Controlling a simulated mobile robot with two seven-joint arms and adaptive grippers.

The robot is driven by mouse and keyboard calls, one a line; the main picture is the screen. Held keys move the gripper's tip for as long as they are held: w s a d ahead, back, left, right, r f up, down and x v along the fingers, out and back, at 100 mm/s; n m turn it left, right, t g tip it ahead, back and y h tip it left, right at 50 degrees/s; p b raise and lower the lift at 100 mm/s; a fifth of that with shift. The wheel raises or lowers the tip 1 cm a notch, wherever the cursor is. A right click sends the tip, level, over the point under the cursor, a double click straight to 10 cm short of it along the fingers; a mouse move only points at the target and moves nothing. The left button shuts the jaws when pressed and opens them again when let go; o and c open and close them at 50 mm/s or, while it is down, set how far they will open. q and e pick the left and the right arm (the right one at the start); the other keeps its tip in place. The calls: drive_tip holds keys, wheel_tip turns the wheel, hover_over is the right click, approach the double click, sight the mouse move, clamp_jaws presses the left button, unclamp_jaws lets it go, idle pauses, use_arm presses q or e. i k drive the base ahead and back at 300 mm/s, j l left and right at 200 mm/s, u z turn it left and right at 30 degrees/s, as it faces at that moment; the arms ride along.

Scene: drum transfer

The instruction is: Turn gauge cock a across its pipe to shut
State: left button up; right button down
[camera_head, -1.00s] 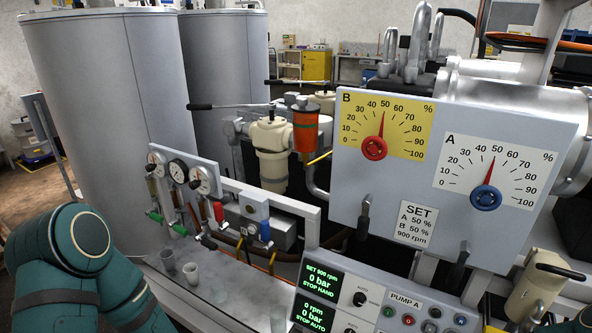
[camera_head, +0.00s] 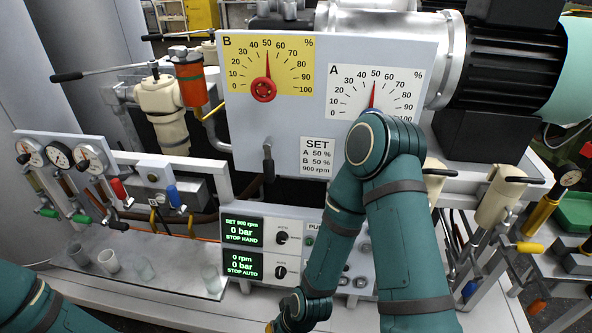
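Three round dial gauges, a left one (camera_head: 28,152), a middle one (camera_head: 58,156) and a right one (camera_head: 88,158), sit on a grey panel at the left. Below them are small cock levers: a green one (camera_head: 47,213), another green one (camera_head: 82,220) and a black one (camera_head: 119,226). No readable label tells me which is gauge cock a. My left arm shows only at the bottom left corner, and its gripper is out of view. My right arm reaches down in front of the control panel.
The mixing panel (camera_head: 285,130) with dials A and B stands behind my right arm. The control panel (camera_head: 242,250) is below it. Several cups, including a white one (camera_head: 108,260), stand on the ledge under the gauges. A red lever (camera_head: 118,188) and a blue one (camera_head: 173,196) are nearby.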

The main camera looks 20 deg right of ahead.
sight(539, 303)
drive_tip(key=z, duration=2.75)
